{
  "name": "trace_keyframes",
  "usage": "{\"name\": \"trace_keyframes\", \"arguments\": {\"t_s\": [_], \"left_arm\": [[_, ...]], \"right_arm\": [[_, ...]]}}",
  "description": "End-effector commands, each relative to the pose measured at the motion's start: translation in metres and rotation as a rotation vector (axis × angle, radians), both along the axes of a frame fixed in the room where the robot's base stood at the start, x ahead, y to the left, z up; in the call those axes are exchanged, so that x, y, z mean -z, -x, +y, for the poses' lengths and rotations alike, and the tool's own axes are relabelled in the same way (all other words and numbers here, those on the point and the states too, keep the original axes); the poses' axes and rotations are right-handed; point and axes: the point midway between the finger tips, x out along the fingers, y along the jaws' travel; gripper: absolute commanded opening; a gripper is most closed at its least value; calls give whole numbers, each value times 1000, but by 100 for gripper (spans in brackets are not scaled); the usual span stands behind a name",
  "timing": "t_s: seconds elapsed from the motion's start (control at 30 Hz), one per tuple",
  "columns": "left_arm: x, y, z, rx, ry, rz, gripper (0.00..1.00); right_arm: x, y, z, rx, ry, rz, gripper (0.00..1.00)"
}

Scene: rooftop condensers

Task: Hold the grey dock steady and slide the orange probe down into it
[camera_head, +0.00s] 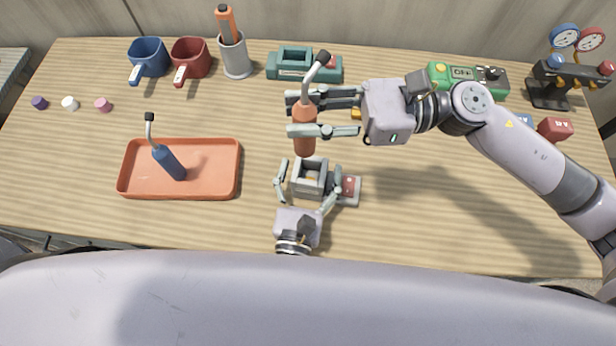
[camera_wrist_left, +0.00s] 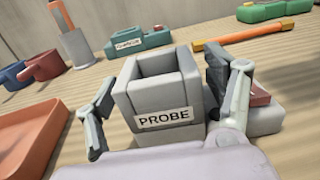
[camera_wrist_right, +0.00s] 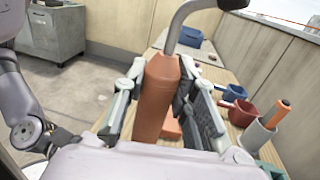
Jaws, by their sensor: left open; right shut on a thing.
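The orange probe (camera_head: 304,144) is upright in my right gripper (camera_head: 300,117), with its bent grey neck and black tip on top. The right wrist view shows its orange body (camera_wrist_right: 157,95) between the two fingers. Its lower end appears just behind the dock's opening in the head view; its height above the dock is hard to tell. The grey dock (camera_head: 308,188) stands on the table, open at the top; its PROBE label (camera_wrist_left: 163,118) faces the left wrist camera. My left gripper (camera_head: 307,182) is open, with one finger on each side of the dock.
An orange tray (camera_head: 210,188) holding a blue probe (camera_head: 170,162) is at left. A red button base (camera_head: 348,188) adjoins the dock's right side. Mugs, a grey cup (camera_head: 235,57) and a teal dock (camera_head: 290,65) stand behind. The table right of the dock looks clear.

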Motion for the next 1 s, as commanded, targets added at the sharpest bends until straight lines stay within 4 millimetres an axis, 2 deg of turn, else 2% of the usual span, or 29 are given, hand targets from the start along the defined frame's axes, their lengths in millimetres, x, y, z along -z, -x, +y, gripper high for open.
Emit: {"name": "trace_keyframes", "arguments": {"t_s": [0.17, 1.0], "left_arm": [[0, 0, 0, 0, 0, 0, 76], [0, 1, 0, 0, 0, 0, 20]], "right_arm": [[-1, 0, 0, 0, -1, -1, 0], [0, 0, 0, 0, -1, -1, 0]]}}
